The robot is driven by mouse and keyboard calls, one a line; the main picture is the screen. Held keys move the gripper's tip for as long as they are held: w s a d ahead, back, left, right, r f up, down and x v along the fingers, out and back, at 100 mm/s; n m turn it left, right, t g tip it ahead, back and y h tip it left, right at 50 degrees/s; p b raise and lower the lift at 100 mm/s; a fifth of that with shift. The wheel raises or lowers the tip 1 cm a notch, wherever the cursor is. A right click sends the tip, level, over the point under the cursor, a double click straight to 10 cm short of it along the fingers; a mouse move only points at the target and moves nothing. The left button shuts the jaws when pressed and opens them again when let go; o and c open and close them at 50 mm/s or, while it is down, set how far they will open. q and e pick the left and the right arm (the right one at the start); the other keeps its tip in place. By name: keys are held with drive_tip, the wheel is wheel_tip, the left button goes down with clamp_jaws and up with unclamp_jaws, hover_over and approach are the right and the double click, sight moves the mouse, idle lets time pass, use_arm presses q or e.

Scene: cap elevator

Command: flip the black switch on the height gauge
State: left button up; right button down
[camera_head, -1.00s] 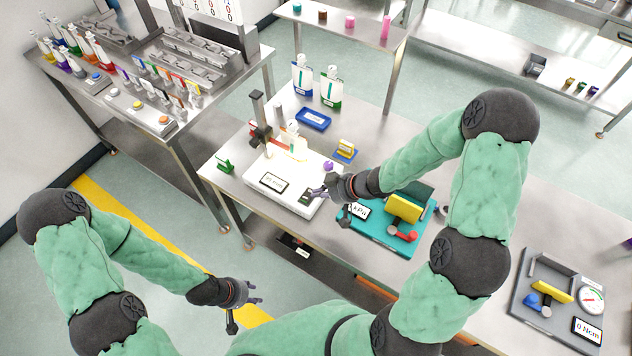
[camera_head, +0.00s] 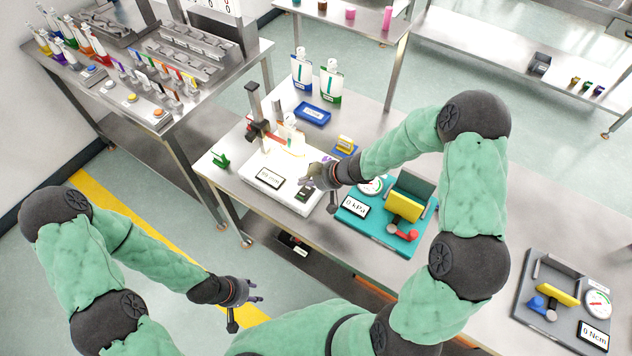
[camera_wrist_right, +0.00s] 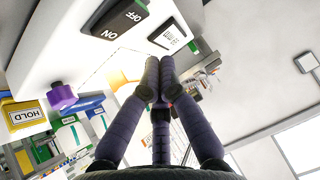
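The height gauge has a white base (camera_head: 252,176) with a small display (camera_head: 270,179) and an upright post (camera_head: 254,100) at its back. Its black switch (camera_head: 304,194) sits at the base's right front corner. The right wrist view shows the switch (camera_wrist_right: 115,22) close up, marked ON and OFF. My right gripper (camera_head: 307,181) hovers over the base beside the switch. In the right wrist view its fingertips (camera_wrist_right: 160,72) are drawn together, with nothing between them, apart from the switch. My left gripper (camera_head: 252,292) is open and empty over the floor, away from the table.
A teal pressure panel (camera_head: 352,232) stands right of the gauge, under my right arm. A yellow block on a blue base (camera_head: 345,145), a blue tray (camera_head: 312,114) and white pouches (camera_head: 330,82) are behind. A green item (camera_head: 220,160) is at left. A grey torque panel (camera_head: 530,312) is far right.

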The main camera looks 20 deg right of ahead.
sight(305, 194)
drive_tip(key=shift+s+a+f+b, duration=0.15)
drive_tip(key=shift+f+b, duration=0.25)
drive_tip(key=shift+f, duration=0.55)
drive_tip(key=shift+s+a+f+b, duration=0.1)
drive_tip(key=shift+f+b, duration=0.3)
drive_tip(key=shift+f, duration=0.5)
drive_tip(key=shift+d, duration=0.1)
